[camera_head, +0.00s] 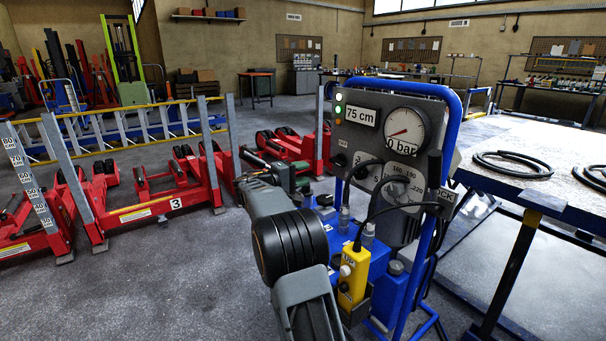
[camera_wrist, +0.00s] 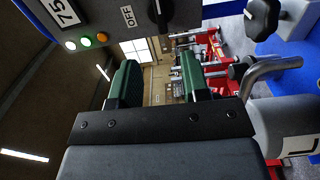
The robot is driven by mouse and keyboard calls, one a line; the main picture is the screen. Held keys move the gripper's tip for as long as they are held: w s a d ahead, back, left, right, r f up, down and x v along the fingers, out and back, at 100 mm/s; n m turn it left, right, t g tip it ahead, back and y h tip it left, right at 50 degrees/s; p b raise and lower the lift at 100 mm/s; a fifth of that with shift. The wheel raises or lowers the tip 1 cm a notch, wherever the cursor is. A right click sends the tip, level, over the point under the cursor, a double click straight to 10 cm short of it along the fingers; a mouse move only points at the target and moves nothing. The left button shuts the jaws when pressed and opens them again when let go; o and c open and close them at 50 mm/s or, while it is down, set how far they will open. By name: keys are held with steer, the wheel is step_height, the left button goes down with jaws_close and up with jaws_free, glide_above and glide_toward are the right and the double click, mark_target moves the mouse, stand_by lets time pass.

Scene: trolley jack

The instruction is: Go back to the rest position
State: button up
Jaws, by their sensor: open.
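My gripper (camera_head: 290,172) reaches forward at the left side of the control panel (camera_head: 364,122) of a blue-framed cart. In the wrist view my gripper (camera_wrist: 158,78) shows two green fingers spread apart with nothing between them. The panel reads 75 cm and 0 bar, with indicator lights at its upper left edge. In the wrist view, which is turned sideways, the panel (camera_wrist: 105,22) fills the top left, with an OFF label and a black knob (camera_wrist: 160,14) close beyond the fingers.
A yellow control box (camera_head: 352,276) hangs on the cart below the panel. Red jacks (camera_head: 150,195) with grey posts stand on the floor to the left. A workbench (camera_head: 540,160) with black hoses stands at the right. The floor at front left is clear.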

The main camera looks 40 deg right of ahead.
steer(key=s+a+r+t+y+p, duration=0.1)
steer(key=s+a+r+y+p, duration=0.5)
steer(key=a+p, duration=0.5)
steer(key=s+a+r+t+y+p, duration=0.2)
steer(key=s+a+r+y+p, duration=0.4)
steer(key=s+a+p, duration=0.4)
steer(key=s+a+r+n+t+y+p, duration=0.1)
steer(key=s+a+r+y+p, duration=0.5)
steer(key=a+p, duration=0.5)
step_height(320, 180, up, 2)
steer(key=s+p, duration=0.2)
steer(key=shift+s+a+t, duration=0.35)
steer(key=shift+a+t, duration=0.05)
